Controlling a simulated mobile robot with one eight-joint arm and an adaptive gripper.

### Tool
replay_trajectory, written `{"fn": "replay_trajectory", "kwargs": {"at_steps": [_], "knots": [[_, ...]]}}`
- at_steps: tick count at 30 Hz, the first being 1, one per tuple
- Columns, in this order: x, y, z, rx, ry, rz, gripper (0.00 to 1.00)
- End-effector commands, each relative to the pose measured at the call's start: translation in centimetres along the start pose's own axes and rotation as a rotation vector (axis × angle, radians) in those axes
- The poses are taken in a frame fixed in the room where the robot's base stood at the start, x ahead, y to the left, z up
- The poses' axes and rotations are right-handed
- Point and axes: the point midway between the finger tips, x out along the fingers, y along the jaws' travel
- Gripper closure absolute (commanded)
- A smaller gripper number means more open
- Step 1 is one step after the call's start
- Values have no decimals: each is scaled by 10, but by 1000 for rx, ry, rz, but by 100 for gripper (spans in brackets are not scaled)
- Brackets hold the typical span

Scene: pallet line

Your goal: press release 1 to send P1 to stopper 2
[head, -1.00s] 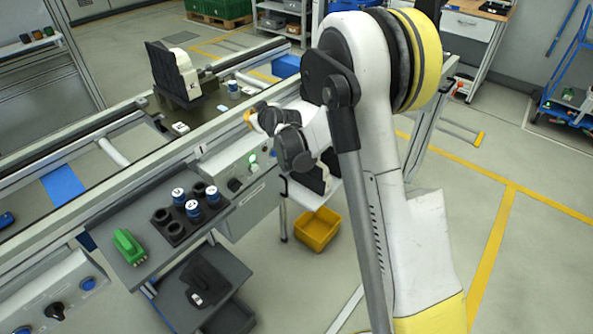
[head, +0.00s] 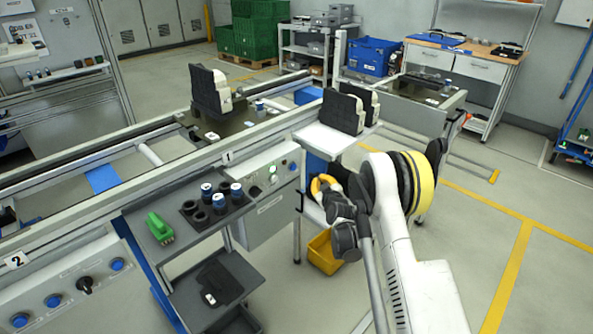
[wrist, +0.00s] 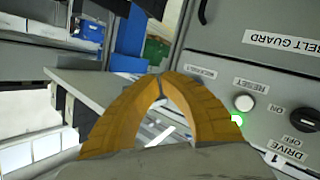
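The panel marked 1 (head: 262,190) is on the front of the line, with a black drive knob (wrist: 304,119), a white reset button (wrist: 245,103), a lit green lamp (wrist: 237,119) and a blue button (head: 292,166) at its right end. My gripper (head: 322,185) is just right of this panel. In the wrist view its orange fingers (wrist: 160,82) meet at the tips with nothing between them; they hide part of the panel's edge. A dark pallet (head: 205,128) carrying a black-and-white fixture (head: 210,92) sits on the conveyor behind rail mark 1 (head: 227,156); its label is unreadable.
A shelf with two more black-and-white fixtures (head: 343,110) stands just behind my gripper. A yellow bin (head: 322,252) is below. Panel 2 (head: 75,285) is at lower left.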

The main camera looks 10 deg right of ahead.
Motion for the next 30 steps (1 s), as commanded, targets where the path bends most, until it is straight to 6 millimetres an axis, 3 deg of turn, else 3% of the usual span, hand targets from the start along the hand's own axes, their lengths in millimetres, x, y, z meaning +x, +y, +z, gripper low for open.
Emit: {"fn": "replay_trajectory", "kwargs": {"at_steps": [7,21,30], "knots": [[7,-4,-4,-1,0,-1,100],[57,-31,-30,-1,0,-1,100],[70,-38,-38,-1,0,0,100]]}}
